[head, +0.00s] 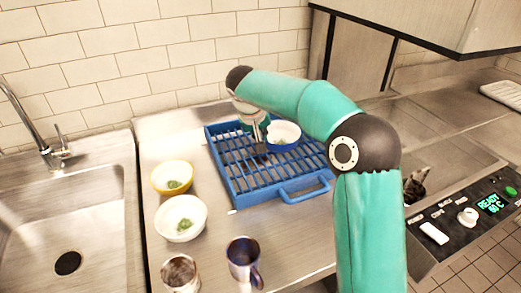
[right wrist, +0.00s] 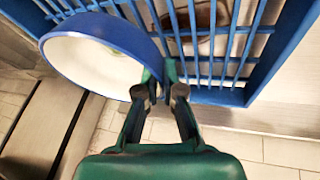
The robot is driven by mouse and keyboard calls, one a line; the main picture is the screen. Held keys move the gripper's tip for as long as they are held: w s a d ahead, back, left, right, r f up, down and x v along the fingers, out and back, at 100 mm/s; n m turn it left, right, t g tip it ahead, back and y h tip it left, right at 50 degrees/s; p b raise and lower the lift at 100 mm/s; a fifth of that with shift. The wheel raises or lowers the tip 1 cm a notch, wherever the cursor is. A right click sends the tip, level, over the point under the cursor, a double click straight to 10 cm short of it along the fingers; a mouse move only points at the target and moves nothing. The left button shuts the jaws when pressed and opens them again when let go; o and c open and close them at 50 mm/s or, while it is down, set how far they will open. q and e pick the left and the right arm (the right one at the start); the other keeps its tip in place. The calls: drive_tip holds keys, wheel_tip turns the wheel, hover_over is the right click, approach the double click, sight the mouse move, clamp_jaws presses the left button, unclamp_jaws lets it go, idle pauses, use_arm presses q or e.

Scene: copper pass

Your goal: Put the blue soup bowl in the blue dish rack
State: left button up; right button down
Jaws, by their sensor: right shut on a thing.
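The blue soup bowl (head: 284,134), blue outside and white inside, is at the far right part of the blue dish rack (head: 305,191). In the right wrist view the bowl (right wrist: 95,60) fills the upper left, over the slats of the rack (right wrist: 220,95). My right gripper (head: 262,146) is shut on the bowl's rim, and its fingertips (right wrist: 160,75) meet at the rim's edge in the right wrist view. I cannot tell whether the bowl rests on the slats or is just above them. My left gripper is not in view.
A yellow bowl (head: 171,177) and a white bowl (head: 181,218) with green bits stand left of the rack. A metal cup (head: 181,274) and a dark blue mug (head: 244,260) stand in front. A sink (head: 68,215) is left; a control panel (head: 465,222) is right.

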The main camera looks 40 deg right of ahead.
drive_tip(key=shift+f, duration=2.15)
drive_tip(key=c, duration=1.3)
unclamp_jaws()
drive_tip(key=shift+f, duration=0.1)
drive_tip(key=v, duration=1.2)
